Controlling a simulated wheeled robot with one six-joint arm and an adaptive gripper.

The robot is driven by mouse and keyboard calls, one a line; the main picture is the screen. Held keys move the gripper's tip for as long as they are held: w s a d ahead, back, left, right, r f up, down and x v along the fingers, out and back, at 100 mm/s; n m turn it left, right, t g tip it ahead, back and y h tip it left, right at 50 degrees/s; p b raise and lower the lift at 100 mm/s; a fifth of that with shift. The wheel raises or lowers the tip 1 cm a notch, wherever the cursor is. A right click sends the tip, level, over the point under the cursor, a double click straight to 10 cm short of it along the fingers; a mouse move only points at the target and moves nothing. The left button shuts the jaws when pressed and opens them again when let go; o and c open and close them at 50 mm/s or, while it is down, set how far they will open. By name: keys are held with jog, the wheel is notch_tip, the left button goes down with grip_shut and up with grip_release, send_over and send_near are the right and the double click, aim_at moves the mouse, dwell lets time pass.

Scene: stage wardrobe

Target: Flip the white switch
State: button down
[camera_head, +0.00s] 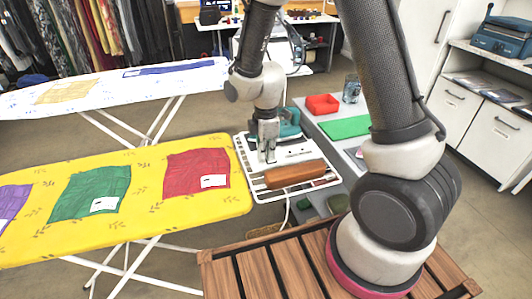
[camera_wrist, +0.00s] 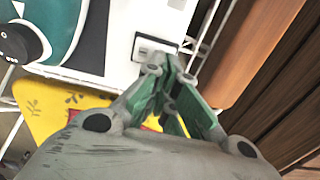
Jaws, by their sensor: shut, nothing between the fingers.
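The white switch (camera_wrist: 150,48) sits in a grey-edged frame on a white panel (camera_wrist: 160,14), in the upper middle of the wrist view. My gripper (camera_wrist: 172,75) is shut and empty, with its fingertips just below and right of the switch. I cannot tell whether they touch it. In the head view my gripper (camera_head: 267,158) points down over the white board (camera_head: 252,187) beside the yellow ironing board. The switch itself is too small or hidden to make out there.
A teal iron (camera_head: 289,124) stands behind my gripper and a brown roll (camera_head: 295,174) lies in front. The yellow ironing board (camera_head: 140,177) with folded cloths is at left.

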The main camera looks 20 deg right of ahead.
jog(key=shift+s+f, duration=0.1)
jog(key=shift+f, duration=0.25)
jog(key=shift+r, duration=0.1)
jog(key=shift+w+r, duration=0.2)
jog(key=shift+w, duration=0.55)
jog(key=shift+r, duration=0.1)
